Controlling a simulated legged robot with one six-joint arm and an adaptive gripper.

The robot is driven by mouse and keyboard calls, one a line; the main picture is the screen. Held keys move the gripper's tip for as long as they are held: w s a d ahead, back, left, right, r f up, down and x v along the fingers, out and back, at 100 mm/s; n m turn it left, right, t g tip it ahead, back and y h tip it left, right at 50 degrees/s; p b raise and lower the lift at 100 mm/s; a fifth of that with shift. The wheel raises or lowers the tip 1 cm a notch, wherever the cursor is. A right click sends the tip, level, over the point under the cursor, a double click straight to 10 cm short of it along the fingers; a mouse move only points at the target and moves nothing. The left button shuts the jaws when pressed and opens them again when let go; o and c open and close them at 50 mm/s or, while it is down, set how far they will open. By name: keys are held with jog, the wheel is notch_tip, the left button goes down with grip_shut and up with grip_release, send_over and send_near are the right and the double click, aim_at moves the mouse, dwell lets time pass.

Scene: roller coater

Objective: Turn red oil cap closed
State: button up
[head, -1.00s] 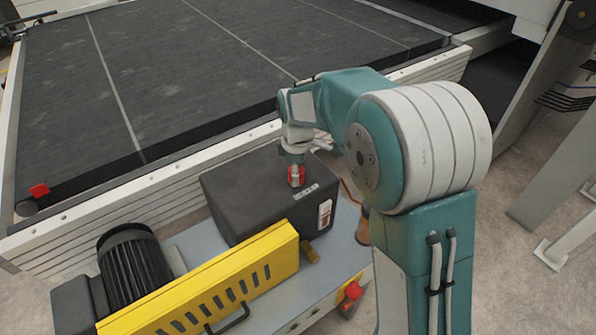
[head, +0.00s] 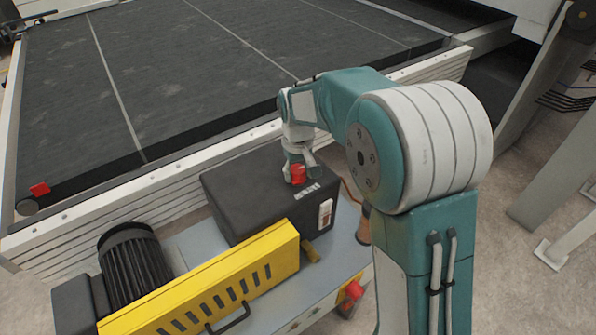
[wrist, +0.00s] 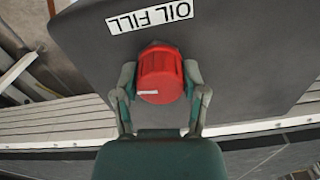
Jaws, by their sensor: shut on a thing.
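The red oil cap (wrist: 160,72) sits on top of the dark grey box (head: 245,190), beside the white "OIL FILL" label (wrist: 155,15). It shows a short white mark on its face in the wrist view. My gripper (wrist: 160,85) comes down on the cap from above, one finger on each side, shut on it. In the head view the cap (head: 298,174) shows just below my gripper (head: 298,170), partly covered by it. The cap's underside and the fill opening are hidden.
A yellow guard (head: 210,280) and a black motor (head: 133,266) stand in front and left of the box. A red knob (head: 354,290) is at the front right. The conveyor's pale side rail (head: 130,200) runs close behind the box.

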jog(key=m, duration=0.4)
jog(key=shift+w+a+r+m, duration=0.1)
jog(key=shift+w+m, duration=0.05)
jog(key=shift+m, duration=0.25)
jog(key=m, duration=0.3)
jog(key=shift+m, duration=0.3)
jog(key=m, duration=0.4)
jog(key=shift+m, duration=1.8)
jog(key=shift+w, duration=0.1)
jog(key=o, duration=1)
jog(key=shift+o, duration=0.7)
